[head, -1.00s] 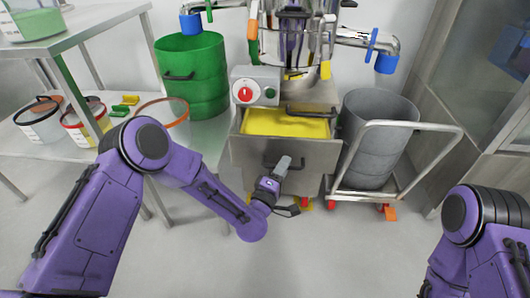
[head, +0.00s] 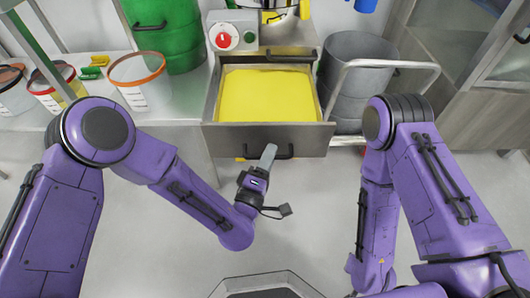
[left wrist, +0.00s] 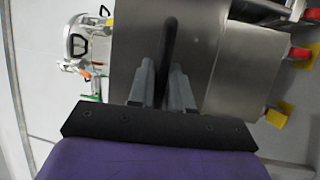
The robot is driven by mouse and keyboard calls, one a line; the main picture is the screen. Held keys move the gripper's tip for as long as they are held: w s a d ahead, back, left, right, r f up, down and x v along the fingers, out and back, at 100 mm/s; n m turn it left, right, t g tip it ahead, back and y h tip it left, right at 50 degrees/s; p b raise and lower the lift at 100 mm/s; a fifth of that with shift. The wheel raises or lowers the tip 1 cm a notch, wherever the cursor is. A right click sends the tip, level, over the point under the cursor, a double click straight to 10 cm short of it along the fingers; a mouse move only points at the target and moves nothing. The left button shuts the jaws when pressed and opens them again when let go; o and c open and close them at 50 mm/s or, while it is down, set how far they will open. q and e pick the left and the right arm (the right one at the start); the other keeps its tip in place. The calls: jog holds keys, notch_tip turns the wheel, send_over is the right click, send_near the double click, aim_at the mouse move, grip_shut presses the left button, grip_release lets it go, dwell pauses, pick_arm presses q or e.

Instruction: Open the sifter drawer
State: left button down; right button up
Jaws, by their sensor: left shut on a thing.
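The sifter drawer (head: 228,138) is a steel drawer, pulled out of its cabinet, with a yellow filling (head: 266,95) inside. Its black bar handle (head: 286,154) is on the front panel. My left gripper (head: 268,154) reaches up to the drawer front from below. In the left wrist view, the two fingers of the left gripper (left wrist: 166,80) are shut on the dark handle (left wrist: 168,48), one on each side, in front of the steel drawer front (left wrist: 210,50). My right arm shows at the right of the head view, but its gripper does not.
A control box (head: 232,37) with a red knob stands on the cabinet. A grey drum (head: 350,80) on a trolley (head: 390,64) is close on the right. A bench (head: 185,118) with tubs and a green drum (head: 165,30) are on the left. The floor before the drawer is clear.

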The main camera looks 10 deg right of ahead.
pick_arm(q)
jog(key=c, duration=1.1)
grip_release()
jog(key=shift+b+v, duration=0.4)
jog(key=shift+v, duration=4.9)
